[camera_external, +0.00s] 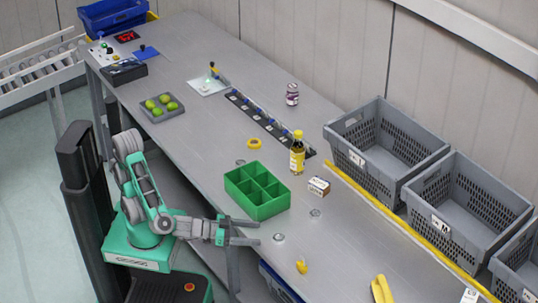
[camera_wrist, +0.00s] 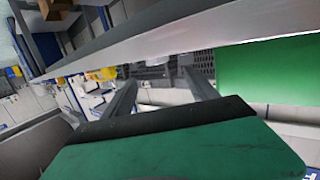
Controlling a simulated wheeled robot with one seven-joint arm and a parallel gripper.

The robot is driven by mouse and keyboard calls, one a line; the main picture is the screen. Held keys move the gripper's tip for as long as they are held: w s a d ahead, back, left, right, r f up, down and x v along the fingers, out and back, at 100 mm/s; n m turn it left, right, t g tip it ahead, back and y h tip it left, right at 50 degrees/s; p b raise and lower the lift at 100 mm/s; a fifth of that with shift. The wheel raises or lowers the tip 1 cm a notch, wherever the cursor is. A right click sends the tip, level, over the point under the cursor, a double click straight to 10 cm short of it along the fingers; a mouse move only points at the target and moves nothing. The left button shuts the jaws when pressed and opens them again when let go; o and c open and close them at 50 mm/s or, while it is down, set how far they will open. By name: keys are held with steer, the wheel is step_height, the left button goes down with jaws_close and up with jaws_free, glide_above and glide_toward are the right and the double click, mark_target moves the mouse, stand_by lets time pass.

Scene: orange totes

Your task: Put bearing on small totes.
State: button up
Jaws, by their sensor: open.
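Small silvery round pieces that look like bearings lie on the grey table: one (camera_external: 279,237) just beyond my fingertips, another (camera_external: 315,212) farther right, and a faint one (camera_external: 240,162) behind the green box. Their details are too small to tell. My gripper (camera_external: 257,233) is open and empty, reaching over the table's near edge with fingers pointing right. Its two fingers also show in the wrist view (camera_wrist: 163,92); no bearing is clear there. Grey perforated totes (camera_external: 340,141) stand in a row along the far right side; one (camera_external: 422,213) has a label reading M.
A green divided box (camera_external: 236,188) stands close behind my gripper. A bottle (camera_external: 297,158), a small carton (camera_external: 319,187), yellow tape (camera_external: 254,143) and bananas (camera_external: 381,290) are nearby. A yellow strip (camera_external: 385,212) runs before the totes.

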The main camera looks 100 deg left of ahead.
step_height(320, 180, up, 13)
steer(key=p, duration=0.1)
steer(key=m+g+h+p, duration=0.6)
steer(key=g+p, duration=0.6)
steer(key=p, duration=0.6)
glide_above(278, 236)
steer(key=s+a, duration=0.1)
steer(key=s, duration=0.2)
steer(key=m+y, duration=0.1)
steer(key=shift+m, duration=0.6)
steer(key=x, duration=0.4)
steer(key=s+a+x, duration=0.1)
steer(key=x, duration=0.4)
steer(key=s+f+p+x, duration=0.1)
steer(key=x, duration=0.3)
steer(key=shift+w+a+f, duration=0.1)
steer(key=shift+a+f, duration=0.05)
steer(key=shift+f, duration=0.1)
steer(key=shift+c, duration=0.4)
steer(key=c, duration=1.3)
steer(key=shift+r, duration=0.1)
jaws_close()
